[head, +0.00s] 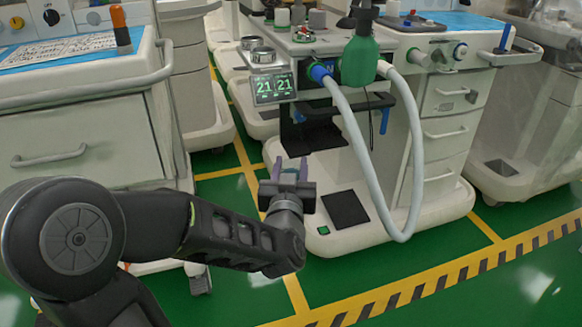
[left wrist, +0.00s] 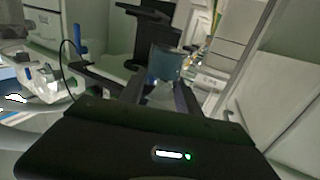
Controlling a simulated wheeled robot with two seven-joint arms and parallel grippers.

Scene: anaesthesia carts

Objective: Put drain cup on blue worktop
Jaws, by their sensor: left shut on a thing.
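My left gripper (head: 288,170) is in front of the middle cart, above the green floor. It is shut on a small bluish, see-through cup, which I take for the drain cup (left wrist: 165,62). In the left wrist view the cup sits between the fingertips of the gripper (left wrist: 160,90). In the head view the cup is mostly hidden by the gripper. A blue worktop (head: 462,20) tops the cart at the back right. Another blue surface shows under papers on the left cart (head: 35,56). My right gripper is not in view.
The middle cart carries a green bag (head: 359,58), a screen reading 21 21 (head: 273,88) and metal cups (head: 262,54). A grey hose (head: 407,220) loops down beside it. An orange-topped cylinder (head: 121,27) stands on the left cart. Green floor is free in front.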

